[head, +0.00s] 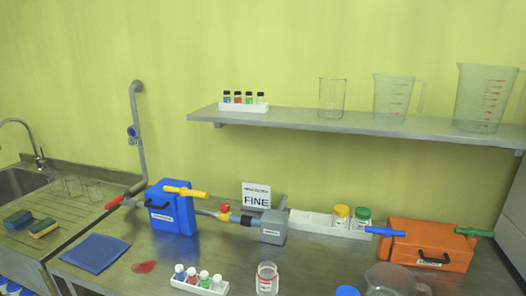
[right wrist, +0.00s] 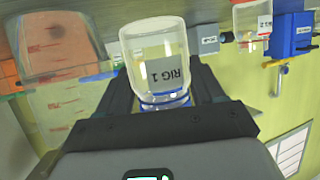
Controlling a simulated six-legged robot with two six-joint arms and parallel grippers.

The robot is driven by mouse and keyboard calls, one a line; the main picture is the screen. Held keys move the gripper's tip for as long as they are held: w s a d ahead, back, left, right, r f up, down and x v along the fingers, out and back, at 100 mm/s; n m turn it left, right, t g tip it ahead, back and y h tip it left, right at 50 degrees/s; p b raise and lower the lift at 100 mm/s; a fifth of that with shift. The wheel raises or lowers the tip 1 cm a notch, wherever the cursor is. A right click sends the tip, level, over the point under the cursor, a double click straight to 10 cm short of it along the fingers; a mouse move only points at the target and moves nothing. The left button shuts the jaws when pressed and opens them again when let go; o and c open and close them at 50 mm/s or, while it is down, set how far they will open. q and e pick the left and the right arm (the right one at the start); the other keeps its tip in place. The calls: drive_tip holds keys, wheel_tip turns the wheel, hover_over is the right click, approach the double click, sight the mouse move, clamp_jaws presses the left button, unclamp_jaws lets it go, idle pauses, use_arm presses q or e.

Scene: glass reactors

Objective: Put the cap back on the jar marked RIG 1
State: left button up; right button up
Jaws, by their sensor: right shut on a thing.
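The jar marked RIG 1 (right wrist: 145,45) is clear glass with a grey label; it appears upside down in the right wrist view. The blue cap (right wrist: 165,101) is at the mouth end of the jar, between the fingers of my right gripper (right wrist: 165,88). The gripper is shut on the cap. The cap's top also shows in the head view (head: 347,291), cut by the bottom edge. Cap and jar line up, but I cannot tell whether the cap is seated. My right gripper is out of the head view. My left gripper is in neither view.
The jar marked RIG 2 (head: 267,280) stands to the left of the cap. A clear jug (head: 392,280) stands close on the right. Behind are an orange box (head: 430,245) and a blue box (head: 170,208). A rack of small vials (head: 200,286) is at the front left.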

drive_tip(key=shift+s+a+r+h, duration=0.3)
drive_tip(key=shift+s+a+r, duration=0.35)
drive_tip(key=shift+r, duration=0.05)
drive_tip(key=shift+d, duration=0.15)
drive_tip(key=shift+w, duration=0.1)
